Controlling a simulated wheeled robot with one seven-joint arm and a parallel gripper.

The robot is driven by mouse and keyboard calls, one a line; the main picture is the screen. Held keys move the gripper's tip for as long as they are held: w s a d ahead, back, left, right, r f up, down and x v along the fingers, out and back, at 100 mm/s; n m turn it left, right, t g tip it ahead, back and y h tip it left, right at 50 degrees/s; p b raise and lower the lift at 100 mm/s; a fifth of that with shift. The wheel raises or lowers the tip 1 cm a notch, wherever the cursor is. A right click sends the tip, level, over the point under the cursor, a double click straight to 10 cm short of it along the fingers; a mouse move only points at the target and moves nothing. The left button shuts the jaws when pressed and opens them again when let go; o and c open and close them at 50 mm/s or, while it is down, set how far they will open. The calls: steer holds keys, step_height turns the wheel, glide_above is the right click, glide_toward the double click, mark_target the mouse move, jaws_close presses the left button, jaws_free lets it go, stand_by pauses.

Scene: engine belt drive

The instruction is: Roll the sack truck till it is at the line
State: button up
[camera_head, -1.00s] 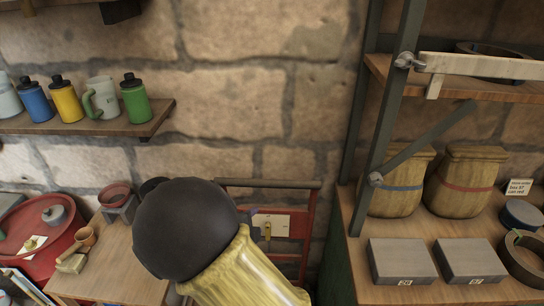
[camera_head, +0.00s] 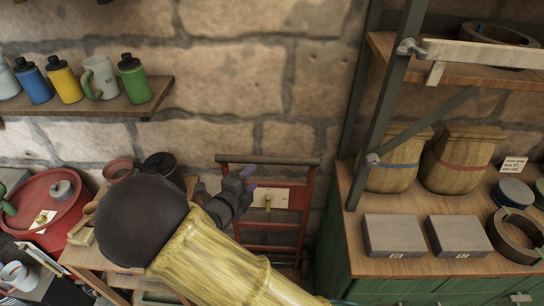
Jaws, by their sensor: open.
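The sack truck (camera_head: 307,205) is a red frame with a dark crossbar handle (camera_head: 275,160) on top, standing upright against the stone wall. A pale plate with a small brass-coloured piece is on its upper part. My gripper (camera_head: 247,178) is open, with purplish fingertips, just below the left part of the handle in the picture. I cannot tell whether it touches the truck. My arm hides the truck's lower left part, and its wheels are not visible. No line on the floor is in view.
A green cabinet (camera_head: 440,291) with grey blocks and sacks stands close on the right. A wooden table (camera_head: 92,258) and a red drum (camera_head: 52,190) are on the left. A shelf (camera_head: 160,92) with bottles and a mug hangs above left.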

mark_target(272, 158)
steer(key=p+x, duration=0.2)
steer(key=x, duration=1.1)
steer(key=shift+d+p, duration=0.15)
steer(key=shift+p, duration=0.2)
steer(key=shift+w+f, duration=0.15)
steer(key=shift+w, duration=0.3)
jaws_close()
